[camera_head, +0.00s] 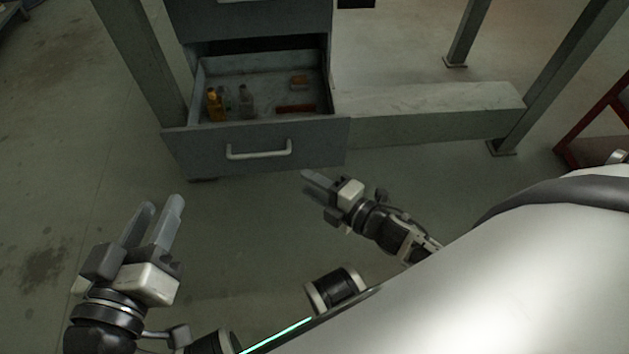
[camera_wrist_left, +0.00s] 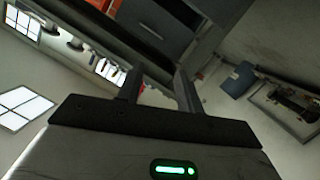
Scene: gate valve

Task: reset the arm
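My left gripper (camera_head: 158,222) is at the lower left in the head view, in front of and below the drawer. Its two grey fingers stand apart with nothing between them; they also show in the left wrist view (camera_wrist_left: 158,84). My right gripper (camera_head: 308,178) is near the centre, just below the drawer's right front corner. Its fingers are seen from the side and overlap, so their gap is hidden. No object shows in it.
An open grey drawer (camera_head: 190,150) with a pale handle (camera_head: 258,150) holds bottles (camera_head: 247,103) and a red-brown item (camera_head: 296,108). A low grey beam (camera_head: 430,115) runs right of it, among metal legs. A red frame (camera_head: 600,125) stands at far right. Floor at left is clear.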

